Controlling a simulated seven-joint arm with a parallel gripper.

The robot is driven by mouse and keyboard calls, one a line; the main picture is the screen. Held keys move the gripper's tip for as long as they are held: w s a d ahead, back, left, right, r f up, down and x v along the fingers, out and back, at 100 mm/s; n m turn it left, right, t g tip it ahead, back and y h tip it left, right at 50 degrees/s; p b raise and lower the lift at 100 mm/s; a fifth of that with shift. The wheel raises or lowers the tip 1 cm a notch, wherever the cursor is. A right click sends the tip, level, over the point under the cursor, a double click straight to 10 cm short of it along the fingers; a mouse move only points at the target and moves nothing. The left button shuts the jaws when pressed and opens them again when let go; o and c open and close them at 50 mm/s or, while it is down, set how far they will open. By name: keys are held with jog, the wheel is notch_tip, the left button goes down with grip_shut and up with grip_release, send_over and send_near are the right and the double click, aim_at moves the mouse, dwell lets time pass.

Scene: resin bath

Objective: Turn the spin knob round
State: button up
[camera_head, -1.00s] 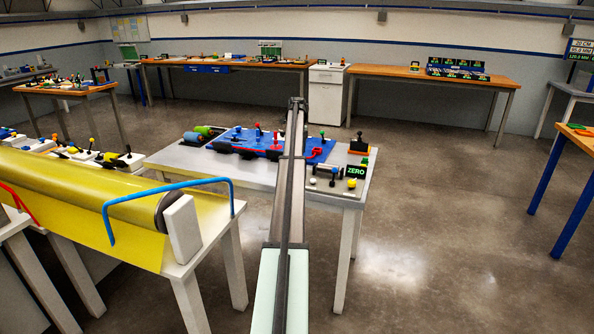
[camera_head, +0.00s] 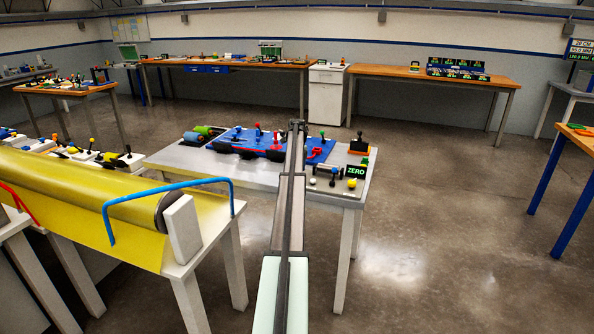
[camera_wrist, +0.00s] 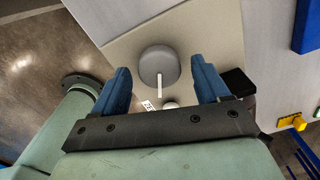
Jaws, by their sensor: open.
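The spin knob (camera_wrist: 157,62) is a round grey knob with a white pointer line, set on a pale beige panel (camera_wrist: 205,40) in the wrist view. My gripper (camera_wrist: 159,66) is open, with one blue finger to the left of the knob and the other to its right. Gaps show between the knob and both fingers. I cannot tell how far the fingertips stand above the panel. In the head view my arm hides the knob and I cannot make out the gripper.
A small printed label (camera_wrist: 148,105) lies below the knob. A black block (camera_wrist: 238,82) is right of the right finger. In the head view, a white table (camera_head: 250,178) bears a blue mat (camera_head: 318,151) with several levers, and a green ZERO sign (camera_head: 355,171).

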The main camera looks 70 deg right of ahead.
jog(key=c, duration=1)
jog(key=shift+c, duration=0.2)
